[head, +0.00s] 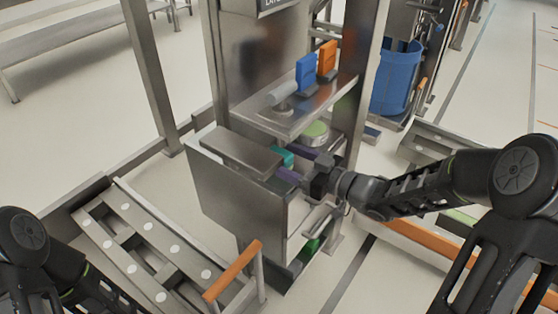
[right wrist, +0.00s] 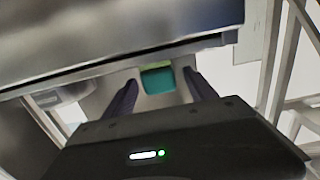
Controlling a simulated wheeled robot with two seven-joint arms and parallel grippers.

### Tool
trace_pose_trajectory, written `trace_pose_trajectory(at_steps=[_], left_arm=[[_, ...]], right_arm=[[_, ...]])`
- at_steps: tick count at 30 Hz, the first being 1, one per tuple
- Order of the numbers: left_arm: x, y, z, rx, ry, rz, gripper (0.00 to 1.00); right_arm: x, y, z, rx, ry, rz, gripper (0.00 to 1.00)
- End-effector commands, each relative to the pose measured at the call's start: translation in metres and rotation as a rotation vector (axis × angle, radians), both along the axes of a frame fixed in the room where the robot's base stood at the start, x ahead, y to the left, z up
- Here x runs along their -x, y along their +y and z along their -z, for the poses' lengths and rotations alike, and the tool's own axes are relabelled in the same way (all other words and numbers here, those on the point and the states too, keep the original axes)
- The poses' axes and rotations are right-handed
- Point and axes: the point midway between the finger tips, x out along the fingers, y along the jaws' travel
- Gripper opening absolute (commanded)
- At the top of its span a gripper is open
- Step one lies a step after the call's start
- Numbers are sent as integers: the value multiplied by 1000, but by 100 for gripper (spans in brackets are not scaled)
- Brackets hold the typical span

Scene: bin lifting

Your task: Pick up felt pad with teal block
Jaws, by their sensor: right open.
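The teal block (head: 283,157) shows in the head view on the metal station, beneath the upper shelf. My right gripper (head: 292,164) reaches in from the right, its purple fingers pointing at the block. In the right wrist view the teal block (right wrist: 158,82) lies between and beyond the two spread fingertips of my right gripper (right wrist: 161,82), with a visible gap on both sides. The gripper is open and empty. I cannot make out the felt pad separately. My left arm shows at the lower left of the head view, but its gripper is out of frame.
A metal shelf (head: 300,118) overhangs the block, with a blue bin (head: 306,74) and an orange bin (head: 327,60) on it. A flat metal cover (head: 240,152) lies left of the block. A round green-topped thing (head: 315,131) stands behind it.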

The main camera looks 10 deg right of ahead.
Motion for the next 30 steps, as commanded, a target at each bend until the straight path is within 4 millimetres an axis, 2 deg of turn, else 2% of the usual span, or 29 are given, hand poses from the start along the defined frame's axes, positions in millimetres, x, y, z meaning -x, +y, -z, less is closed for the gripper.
trace_pose_trajectory(at_steps=[8, 14, 19, 30], left_arm=[[-1, 0, 3, 0, -2, -1, 61], [-3, 0, 19, -2, -8, -4, 61], [-4, 0, 23, -3, -11, -6, 61], [-4, 0, 22, -3, -11, -5, 61]], right_arm=[[-3, 3, 2, 1, 1, -1, 66], [-24, 21, 8, -1, -1, -3, 66], [-38, 32, 6, 0, 0, 0, 66], [-39, 33, 5, 0, 1, 1, 66]])
